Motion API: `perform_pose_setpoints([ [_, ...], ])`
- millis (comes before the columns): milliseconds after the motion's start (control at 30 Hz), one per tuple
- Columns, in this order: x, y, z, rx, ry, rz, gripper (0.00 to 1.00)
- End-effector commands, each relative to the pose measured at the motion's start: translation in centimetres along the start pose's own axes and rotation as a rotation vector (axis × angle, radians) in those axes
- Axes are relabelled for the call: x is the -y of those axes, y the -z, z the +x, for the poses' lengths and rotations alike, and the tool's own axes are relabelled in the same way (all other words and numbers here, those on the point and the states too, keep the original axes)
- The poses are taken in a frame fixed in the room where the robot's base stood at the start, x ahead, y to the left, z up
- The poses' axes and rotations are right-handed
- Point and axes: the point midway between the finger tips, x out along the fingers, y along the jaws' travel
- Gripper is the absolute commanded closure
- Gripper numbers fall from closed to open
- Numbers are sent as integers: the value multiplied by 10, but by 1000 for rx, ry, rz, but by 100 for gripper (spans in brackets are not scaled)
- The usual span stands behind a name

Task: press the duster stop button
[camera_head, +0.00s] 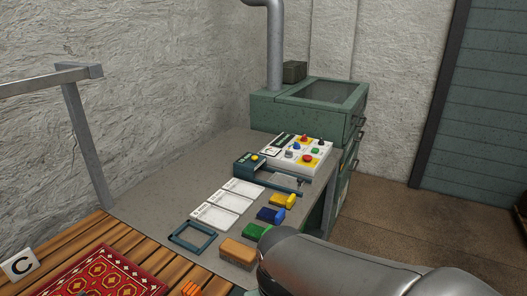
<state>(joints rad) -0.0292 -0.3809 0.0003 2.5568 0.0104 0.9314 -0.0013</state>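A white control panel (322,156) stands at the back of the grey table, in front of the green cabinet. It carries several buttons and knobs. One red button (304,139) is at its back, and another red button (307,158) sits on a yellow patch near its front. A green button (316,150) is at its right. The labels are too small to read, so I cannot tell which is the duster stop button. My gripper is not in view. Only a grey link of my arm shows at the bottom right, well in front of the panel.
A green cabinet (270,113) with a pipe (274,50) stands behind the panel. Yellow, blue, green and orange blocks line the right side of the grey table (165,185). White cards (222,202) lie beside them. A red rug (100,278) lies on wooden slats. Floor is clear at right.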

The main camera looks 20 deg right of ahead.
Motion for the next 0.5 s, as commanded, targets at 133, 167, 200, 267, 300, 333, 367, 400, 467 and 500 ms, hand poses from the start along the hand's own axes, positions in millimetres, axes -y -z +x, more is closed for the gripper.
perform_pose_setpoints([
  [133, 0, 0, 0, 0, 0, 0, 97],
  [167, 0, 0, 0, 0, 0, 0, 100],
  [200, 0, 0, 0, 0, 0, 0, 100],
  [267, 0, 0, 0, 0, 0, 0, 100],
  [300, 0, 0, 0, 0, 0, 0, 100],
  [333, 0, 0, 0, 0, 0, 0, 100],
  [367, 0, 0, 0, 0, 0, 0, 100],
  [400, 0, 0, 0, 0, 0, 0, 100],
  [467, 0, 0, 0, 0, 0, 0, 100],
  [500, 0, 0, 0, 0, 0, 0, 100],
])
